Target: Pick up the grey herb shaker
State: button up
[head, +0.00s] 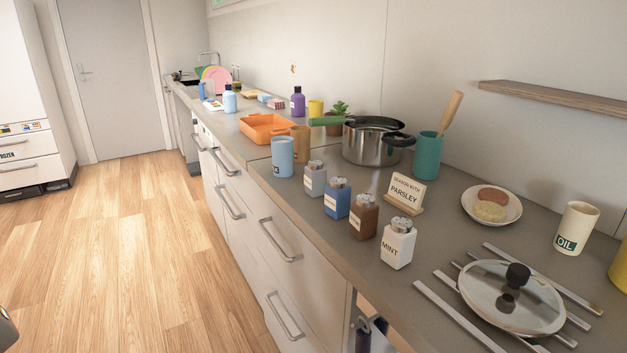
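The grey herb shaker (315,180) stands upright on the counter near its front edge. It has a metal lid and a small label too small to read. It is the farthest in a slanting row of shakers. The blue shaker (337,203), the brown shaker (363,221) and the white shaker (397,249) marked MINT stand nearer, in that order. A sign (405,191) behind them reads "Season with parsley".
A light blue cup (282,157) stands just left of the grey shaker. A steel pot (368,146) with a green handle and a teal utensil holder (427,157) stand behind. A glass lid (500,306) lies on metal bars at the front right. The wooden floor (130,240) is clear.

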aim_at(315, 174)
jog(key=k+j+z, duration=0.4)
jog(key=z, duration=2.1)
jog(key=u, duration=2.35)
jog(key=i+j, duration=0.7)
jog(key=i+l+z, duration=0.05)
